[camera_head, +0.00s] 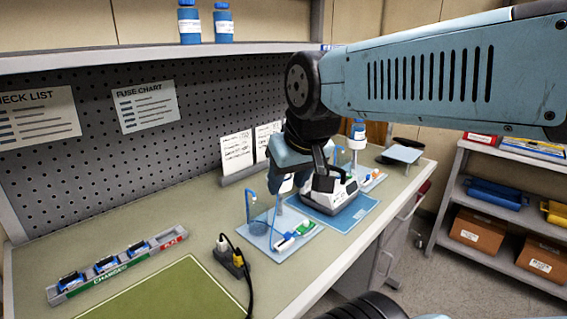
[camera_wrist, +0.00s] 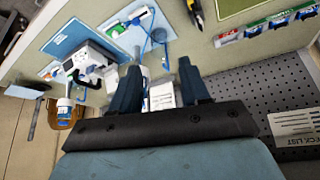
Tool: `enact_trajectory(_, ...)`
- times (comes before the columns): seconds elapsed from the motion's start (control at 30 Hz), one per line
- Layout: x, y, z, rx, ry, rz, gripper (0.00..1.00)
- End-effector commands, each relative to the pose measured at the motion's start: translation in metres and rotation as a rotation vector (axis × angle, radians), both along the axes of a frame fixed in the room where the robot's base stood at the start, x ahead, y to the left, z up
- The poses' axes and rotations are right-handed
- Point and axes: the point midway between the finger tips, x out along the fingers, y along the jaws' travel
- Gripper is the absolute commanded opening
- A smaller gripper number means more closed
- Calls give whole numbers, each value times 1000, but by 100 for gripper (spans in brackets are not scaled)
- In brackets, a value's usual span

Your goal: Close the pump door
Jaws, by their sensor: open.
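The white infusion pump (camera_head: 343,196) stands on a blue mat (camera_head: 352,216) on the bench, partly hidden behind my arm and gripper in the head view. It also shows at the upper left in the wrist view (camera_wrist: 92,48). Its door is too small and covered to tell how far it stands open. My gripper (camera_wrist: 160,67) is open and empty, with both dark fingers apart. In the wrist view the pump lies to the left of the fingers, with no contact visible.
A pale blue tray (camera_head: 286,242) with a stand and tubing is left of the pump mat. A power strip (camera_head: 232,262) with plugs and a charging rack (camera_head: 118,266) are further left. A pegboard (camera_head: 210,130) backs the bench. A green mat (camera_head: 180,293) is bare.

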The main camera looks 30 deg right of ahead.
Motion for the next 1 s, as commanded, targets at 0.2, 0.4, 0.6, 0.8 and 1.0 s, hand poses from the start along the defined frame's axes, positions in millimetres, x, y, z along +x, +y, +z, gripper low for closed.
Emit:
enact_trajectory(0.2,16,-5,8,14,35,-47,48)
enact_trajectory(0.4,60,-17,25,45,123,-181,48)
enact_trajectory(0.6,111,-36,34,71,218,-337,48)
enact_trajectory(0.8,163,-59,33,87,307,-499,48)
enact_trajectory(1.0,215,-87,23,89,391,-665,48)
